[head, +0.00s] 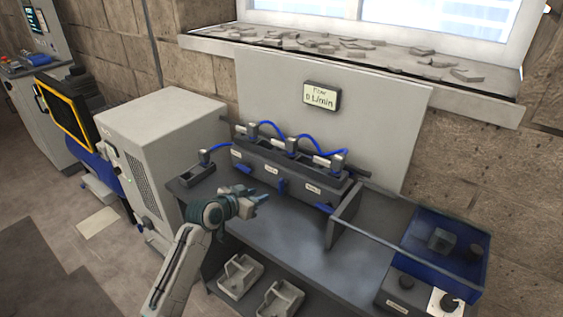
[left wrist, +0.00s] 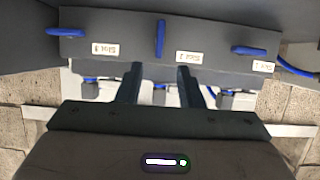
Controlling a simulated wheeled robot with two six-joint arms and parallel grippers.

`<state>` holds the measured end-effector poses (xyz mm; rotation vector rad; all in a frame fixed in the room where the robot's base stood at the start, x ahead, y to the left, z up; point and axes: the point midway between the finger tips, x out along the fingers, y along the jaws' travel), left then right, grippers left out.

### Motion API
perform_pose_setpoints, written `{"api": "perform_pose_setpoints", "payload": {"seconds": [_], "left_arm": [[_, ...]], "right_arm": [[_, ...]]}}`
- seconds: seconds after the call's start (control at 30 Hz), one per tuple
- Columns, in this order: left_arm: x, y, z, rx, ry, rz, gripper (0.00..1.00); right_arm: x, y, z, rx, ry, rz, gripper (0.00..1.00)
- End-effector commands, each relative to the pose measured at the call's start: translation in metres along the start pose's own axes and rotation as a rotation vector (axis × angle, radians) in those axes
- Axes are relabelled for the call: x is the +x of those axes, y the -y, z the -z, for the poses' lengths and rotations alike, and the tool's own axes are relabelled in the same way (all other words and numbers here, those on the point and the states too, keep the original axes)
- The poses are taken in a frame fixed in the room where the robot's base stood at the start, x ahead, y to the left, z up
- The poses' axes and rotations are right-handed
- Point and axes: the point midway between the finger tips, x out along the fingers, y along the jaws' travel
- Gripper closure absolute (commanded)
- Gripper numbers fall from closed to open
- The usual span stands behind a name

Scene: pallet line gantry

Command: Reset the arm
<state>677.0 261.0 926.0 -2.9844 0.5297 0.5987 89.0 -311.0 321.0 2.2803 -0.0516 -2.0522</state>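My left arm comes in from the lower left of the head view. Its gripper (head: 262,198) is above the grey bench, in front of the dark slotted unit (head: 262,170). In the left wrist view the two fingers (left wrist: 162,92) stand apart with nothing between them, so it is open. The unit's labelled front shows upside down there, with blue levers. The middle lever (left wrist: 160,38) points along the fingers; the outer levers, one at left (left wrist: 67,32) and one at right (left wrist: 249,51), lie crosswise. My right gripper is not in view.
A display (head: 321,96) reads "Flow 0 L/min" on the grey back panel. Blue hoses (head: 268,128) run over the unit. A blue bin (head: 412,232) holding a grey block is at the right. Pale brackets (head: 240,277) lie on the lower shelf. The bench middle is clear.

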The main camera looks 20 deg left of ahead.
Motion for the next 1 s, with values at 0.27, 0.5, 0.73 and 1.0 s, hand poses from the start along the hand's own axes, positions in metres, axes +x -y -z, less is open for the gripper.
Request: {"api": "perform_pose_setpoints", "payload": {"seconds": [0.27, 0.5, 0.73, 1.0], "left_arm": [[-0.026, -0.025, -0.053, -0.002, 0.121, 0.002, 0.66], [-0.120, -0.078, -0.163, -0.027, 0.428, 0.060, 0.66], [-0.204, -0.104, -0.216, -0.066, 0.637, 0.146, 0.66], [-0.270, -0.120, -0.241, -0.104, 0.779, 0.225, 0.66]], "right_arm": [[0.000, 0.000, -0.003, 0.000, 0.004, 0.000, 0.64], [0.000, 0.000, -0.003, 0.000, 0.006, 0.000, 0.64], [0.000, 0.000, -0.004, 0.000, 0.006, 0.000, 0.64], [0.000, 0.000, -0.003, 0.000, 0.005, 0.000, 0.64]]}}
